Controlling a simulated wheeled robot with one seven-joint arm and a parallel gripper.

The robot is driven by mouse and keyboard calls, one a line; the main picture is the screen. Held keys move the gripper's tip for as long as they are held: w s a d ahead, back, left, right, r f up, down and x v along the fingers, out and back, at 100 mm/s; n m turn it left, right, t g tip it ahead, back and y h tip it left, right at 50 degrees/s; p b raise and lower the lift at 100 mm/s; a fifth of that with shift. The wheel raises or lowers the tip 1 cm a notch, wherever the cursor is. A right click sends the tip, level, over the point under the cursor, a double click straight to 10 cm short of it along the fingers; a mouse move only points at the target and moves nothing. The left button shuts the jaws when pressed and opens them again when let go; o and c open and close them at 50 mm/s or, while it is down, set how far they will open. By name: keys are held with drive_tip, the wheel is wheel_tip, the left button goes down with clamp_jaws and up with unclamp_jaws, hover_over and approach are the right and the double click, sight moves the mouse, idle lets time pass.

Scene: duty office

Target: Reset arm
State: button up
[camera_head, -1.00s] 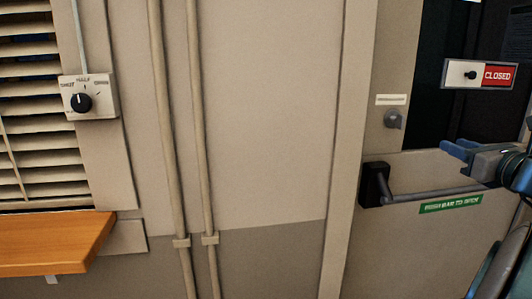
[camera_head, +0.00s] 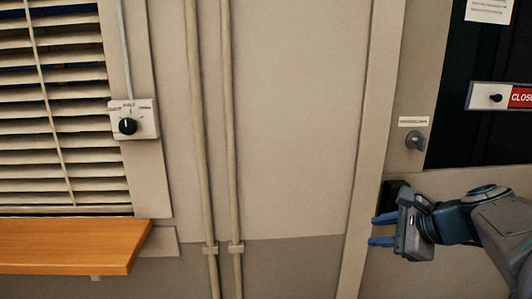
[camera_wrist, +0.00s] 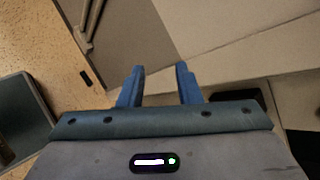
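My gripper (camera_head: 383,230) is at the right of the head view, in front of the door frame and the door's left edge, fingers pointing left. Its two blue fingers are apart with nothing between them. In the wrist view the gripper (camera_wrist: 160,83) also shows open and empty, with wall and floor beyond the fingertips. My arm reaches in from the right edge of the head view and covers most of the door's push bar.
The door has a lock knob (camera_head: 415,141) and a red "CLOSED" slider sign (camera_head: 520,98). Two vertical pipes (camera_head: 232,150) run down the wall. A rotary switch box (camera_head: 142,118), blinds (camera_head: 70,130) and a wooden shelf (camera_head: 70,246) are at left.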

drive_tip(key=s+a+f+n+g+h+p, duration=0.2)
drive_tip(key=s+a+n+g+p, duration=0.1)
drive_tip(key=s+n, duration=0.4)
drive_tip(key=s+a+f+n+g+h+p, duration=0.3)
drive_tip(key=s+n, duration=0.4)
drive_tip(key=n, duration=0.6)
drive_tip(key=shift+a+f+p, duration=0.15)
drive_tip(key=shift+a+p, duration=0.4)
drive_tip(key=shift+a, duration=0.7)
